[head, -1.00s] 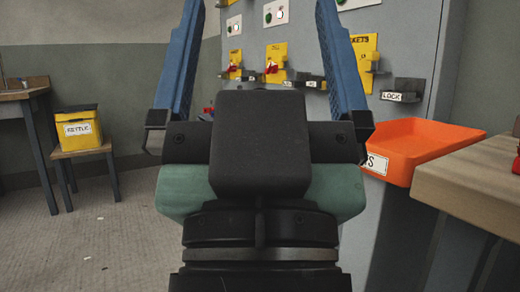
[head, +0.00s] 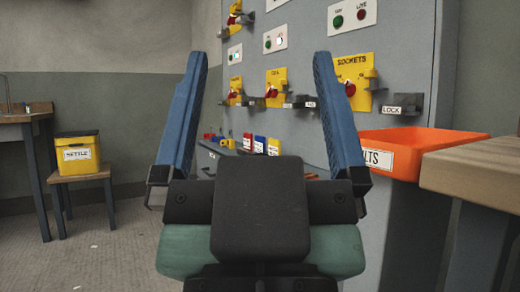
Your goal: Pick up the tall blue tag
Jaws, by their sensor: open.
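My gripper (head: 264,58) is open and empty, its two blue fingers pointing up and away from me. Between the fingers, farther off, a row of small coloured tags (head: 260,144) stands on a ledge in front of the grey panel. Blue, red and whitish ones show. A blue one is near the middle of the row, but they are too small to tell which is the tall blue tag. The gripper's dark body hides what lies below the row.
The grey panel (head: 300,80) carries yellow switch plates and a LOCK bracket (head: 402,104). An orange bin (head: 415,137) and a wooden bench (head: 480,170) are close on the right. A yellow box (head: 78,153) sits on a stool at left. The floor at left is mostly clear.

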